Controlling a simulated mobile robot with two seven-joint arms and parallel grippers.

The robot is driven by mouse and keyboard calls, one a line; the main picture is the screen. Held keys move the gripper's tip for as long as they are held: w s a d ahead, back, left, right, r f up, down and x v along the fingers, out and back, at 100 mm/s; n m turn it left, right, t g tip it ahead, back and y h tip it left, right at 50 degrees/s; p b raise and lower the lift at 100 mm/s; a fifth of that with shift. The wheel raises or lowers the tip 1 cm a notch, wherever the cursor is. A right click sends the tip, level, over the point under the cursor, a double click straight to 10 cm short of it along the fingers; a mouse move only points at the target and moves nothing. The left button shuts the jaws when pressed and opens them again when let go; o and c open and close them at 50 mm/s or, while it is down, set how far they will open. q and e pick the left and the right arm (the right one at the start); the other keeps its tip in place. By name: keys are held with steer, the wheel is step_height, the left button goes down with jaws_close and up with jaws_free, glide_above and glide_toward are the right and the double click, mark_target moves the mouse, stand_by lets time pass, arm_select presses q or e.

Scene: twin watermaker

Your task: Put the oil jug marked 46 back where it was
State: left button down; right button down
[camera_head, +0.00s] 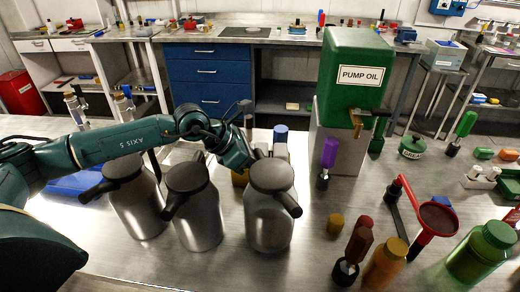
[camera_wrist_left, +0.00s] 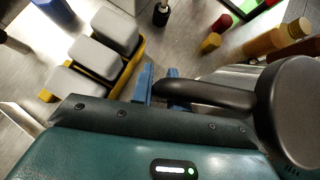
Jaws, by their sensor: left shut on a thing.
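Three steel jugs with dark lids stand in a row on the bench: a left jug (camera_head: 137,208), a middle jug (camera_head: 196,212) and a right jug (camera_head: 268,218). No number 46 is legible on any of them. My left gripper (camera_wrist_left: 157,88) is shut on the dark handle (camera_wrist_left: 205,93) of the right jug, whose round lid (camera_wrist_left: 300,110) fills the right of the left wrist view. In the head view the gripper's fingers are hidden behind this jug. The jug looks upright; I cannot tell whether it touches the bench. My right gripper is not in view.
A green pump oil tank (camera_head: 352,70) stands behind right. A yellow holder with grey-topped blocks (camera_wrist_left: 100,50) is near my gripper. A red funnel (camera_head: 436,218), an amber bottle (camera_head: 385,264) and a green bottle (camera_head: 482,252) stand at right. Bare bench (camera_head: 313,260) shows right of the jug.

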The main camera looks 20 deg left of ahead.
arm_select(q)
steer(key=shift+w+f, duration=0.1)
steer(key=shift+f, duration=0.5)
steer(key=shift+f, duration=0.1)
steer(key=c, duration=1.8)
jaws_free()
steer(key=shift+f, duration=0.3)
steer(key=o, duration=0.4)
steer(key=shift+o, duration=0.2)
steer(key=shift+r, duration=0.1)
